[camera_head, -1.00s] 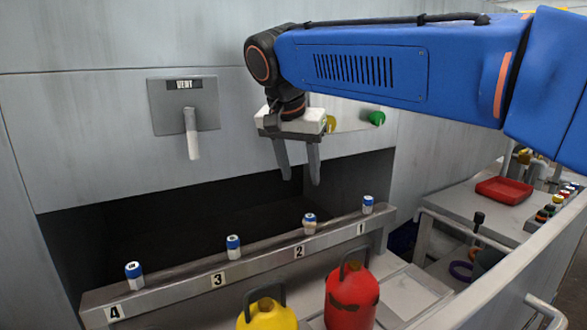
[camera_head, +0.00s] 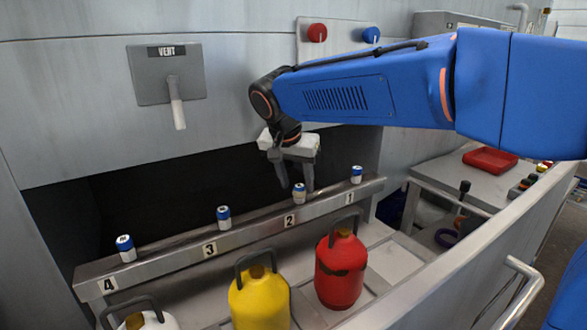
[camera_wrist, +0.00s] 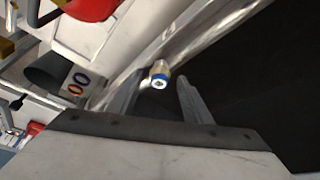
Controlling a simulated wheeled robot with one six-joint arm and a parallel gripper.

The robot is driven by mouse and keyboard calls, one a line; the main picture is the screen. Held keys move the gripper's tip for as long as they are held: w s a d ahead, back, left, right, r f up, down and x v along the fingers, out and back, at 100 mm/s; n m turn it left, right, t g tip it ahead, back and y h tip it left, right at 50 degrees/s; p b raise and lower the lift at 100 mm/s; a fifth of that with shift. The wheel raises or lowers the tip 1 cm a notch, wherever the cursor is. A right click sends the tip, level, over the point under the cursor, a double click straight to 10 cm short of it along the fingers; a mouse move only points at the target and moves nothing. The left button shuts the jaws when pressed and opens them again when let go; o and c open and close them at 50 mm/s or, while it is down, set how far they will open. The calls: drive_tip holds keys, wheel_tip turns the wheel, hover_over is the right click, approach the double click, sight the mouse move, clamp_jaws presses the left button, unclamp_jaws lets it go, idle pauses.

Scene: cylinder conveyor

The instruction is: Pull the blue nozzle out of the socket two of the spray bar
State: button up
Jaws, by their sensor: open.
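The spray bar (camera_head: 255,222) is a long grey rail with numbered plates 1 to 4 and a blue-topped nozzle above each. The nozzle at socket two (camera_head: 299,194) stands upright, with a blue-and-white top and a tan body. It also shows in the wrist view (camera_wrist: 158,77), just beyond and between the fingertips. My gripper (camera_head: 296,186) points down at socket two, open and empty, its fingertips close to the nozzle's top. The finger gap also shows in the wrist view (camera_wrist: 160,82). I cannot tell whether a finger touches the nozzle.
Other nozzles stand at socket one (camera_head: 356,175), three (camera_head: 224,217) and four (camera_head: 126,249). A red cylinder (camera_head: 341,270), a yellow one (camera_head: 259,300) and a white one (camera_head: 145,321) stand before the bar. A dark recess (camera_head: 170,195) lies behind it.

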sight(298, 188)
drive_tip(key=shift+x, duration=1.85)
clamp_jaws()
